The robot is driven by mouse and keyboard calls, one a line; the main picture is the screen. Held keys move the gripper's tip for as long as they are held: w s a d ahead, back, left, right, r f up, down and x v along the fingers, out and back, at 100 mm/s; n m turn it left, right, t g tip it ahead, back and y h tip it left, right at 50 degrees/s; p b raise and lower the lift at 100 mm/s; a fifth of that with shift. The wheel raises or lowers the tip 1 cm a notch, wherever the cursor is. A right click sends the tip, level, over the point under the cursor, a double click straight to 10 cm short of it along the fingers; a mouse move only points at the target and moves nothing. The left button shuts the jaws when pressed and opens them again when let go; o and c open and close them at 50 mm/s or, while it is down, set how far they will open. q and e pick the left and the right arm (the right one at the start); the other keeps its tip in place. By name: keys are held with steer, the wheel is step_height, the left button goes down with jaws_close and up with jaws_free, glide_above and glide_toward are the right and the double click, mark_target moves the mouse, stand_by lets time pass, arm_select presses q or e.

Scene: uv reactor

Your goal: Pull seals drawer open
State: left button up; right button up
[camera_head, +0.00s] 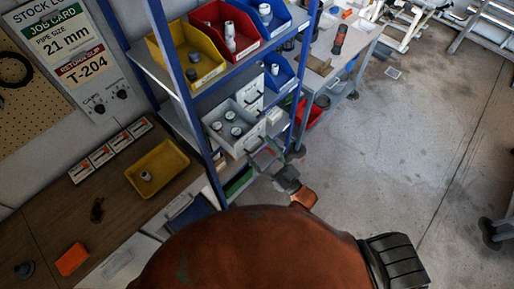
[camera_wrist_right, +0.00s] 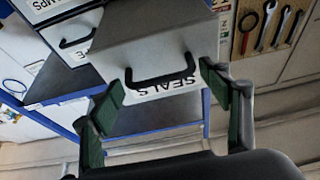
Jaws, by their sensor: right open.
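The seals drawer (camera_head: 220,137) stands out from its cabinet in the head view, with several small round parts inside. In the right wrist view its grey front (camera_wrist_right: 160,40) carries a black bar handle (camera_wrist_right: 160,78) and an upside-down SEALS label. My right gripper (camera_head: 267,157) is just in front of this drawer. In the wrist view, my right gripper (camera_wrist_right: 160,90) is open, with one green-padded finger to each side of the handle. Nothing is gripped. My left gripper is out of view.
A second drawer (camera_wrist_right: 75,38) with a black handle sits beside the seals drawer, less far out. Blue shelf posts (camera_head: 172,50) and yellow (camera_head: 195,78), red and blue bins are close by. A wooden bench (camera_head: 120,205) lies left. Open floor (camera_head: 400,140) lies right.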

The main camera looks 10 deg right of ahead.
steer(key=v, duration=1.1)
steer(key=shift+s, duration=0.1)
steer(key=s+d+f+m+g+h+b, duration=0.1)
steer(key=d+f+g+h+b, duration=0.2)
steer(key=f, duration=1.1)
steer(key=s+d+f+m+g+h, duration=0.1)
steer(key=d+f+g+h, duration=0.3)
steer(key=f, duration=0.9)
steer(key=s+d+f+m+h+b, duration=0.15)
steer(key=d+f, duration=0.35)
steer(key=f, duration=0.9)
steer(key=s+d+f+m+g+h+b, duration=0.1)
steer(key=s+f+g, duration=0.4)
steer(key=s+f, duration=0.8)
steer(key=s+d+f+m+g+h+b, duration=0.1)
steer(key=s+d+f+g+h+b, duration=0.1)
steer(key=s+f, duration=1.1)
steer(key=s+g+h+b, duration=0.1)
steer(key=s+g+b, duration=0.1)
steer(key=s, duration=0.5)
steer(key=shift+s+d+g, duration=0.25)
steer(key=shift+d+g, duration=0.05)
steer(key=shift+g, duration=0.6)
